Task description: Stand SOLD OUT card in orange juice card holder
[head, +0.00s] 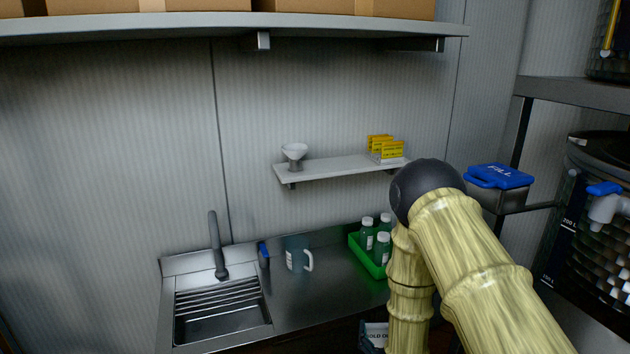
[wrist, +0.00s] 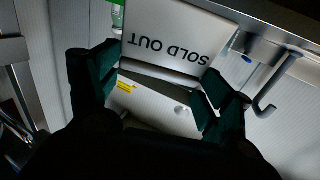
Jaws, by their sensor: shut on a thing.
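The SOLD OUT card (wrist: 170,38) is white with dark letters and appears upside down in the wrist view. Its lettering also shows at the bottom of the head view (head: 376,333), partly cut off beside my arm. My gripper (wrist: 160,84) has its dark green fingers at either side of the card's near part and is shut on it. A grey strip runs across between the fingers. Beyond it is a pale surface with a small yellow label and a round spot; I cannot tell what it belongs to. I cannot make out an orange juice card holder in either view.
A steel counter (head: 325,310) with a sink (head: 222,312) holds a mug (head: 297,254) and a green crate (head: 368,262) of bottles. A wall shelf (head: 335,169) carries yellow cards (head: 390,150) and a white funnel-shaped thing (head: 294,154).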

